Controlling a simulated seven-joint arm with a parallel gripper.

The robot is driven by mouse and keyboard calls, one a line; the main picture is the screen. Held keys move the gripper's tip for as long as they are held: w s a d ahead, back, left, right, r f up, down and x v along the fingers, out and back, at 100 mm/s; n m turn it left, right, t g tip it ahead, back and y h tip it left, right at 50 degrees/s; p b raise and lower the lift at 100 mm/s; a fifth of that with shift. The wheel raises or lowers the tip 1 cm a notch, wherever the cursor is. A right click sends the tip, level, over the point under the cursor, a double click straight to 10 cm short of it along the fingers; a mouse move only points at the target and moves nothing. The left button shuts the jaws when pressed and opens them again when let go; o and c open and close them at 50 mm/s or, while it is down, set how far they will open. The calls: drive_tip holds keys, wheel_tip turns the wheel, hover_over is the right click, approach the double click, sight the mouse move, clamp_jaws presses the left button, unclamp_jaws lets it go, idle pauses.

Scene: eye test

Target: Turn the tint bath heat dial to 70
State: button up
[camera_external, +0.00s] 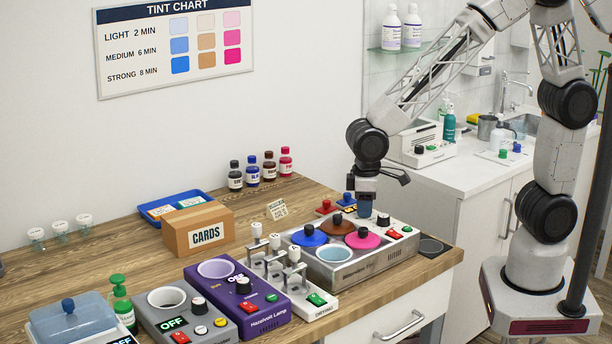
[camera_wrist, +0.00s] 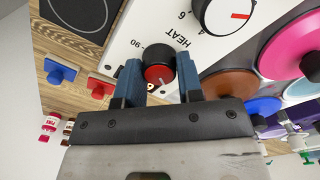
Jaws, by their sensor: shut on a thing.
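The tint bath (camera_external: 352,268) is a long metal unit with blue, brown and pink lids and an open pale-blue well. Its heat dial (camera_wrist: 159,64), a black knob with a red mark, shows in the wrist view beside the word HEAT and a 90 label. My gripper (camera_wrist: 159,78) has its two blue fingers on either side of this dial and is shut on it. The dial's exact setting cannot be read; the fingers hide part of the scale. In the external view my gripper (camera_external: 365,207) reaches down at the bath's back corner, and the heat dial is hidden there.
Blue (camera_wrist: 60,72) and red (camera_wrist: 100,86) pieces lie on the wood at left, near a dark square plate (camera_wrist: 80,15).

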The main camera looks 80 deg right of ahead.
drive_tip(key=m, duration=0.5)
drive_tip(key=shift+m, duration=0.3)
idle(0.4)
drive_tip(key=o, duration=0.9)
drive_tip(key=shift+r, duration=0.15)
drive_tip(key=shift+w+a+r, duration=0.1)
drive_tip(key=shift+r, duration=3.7)
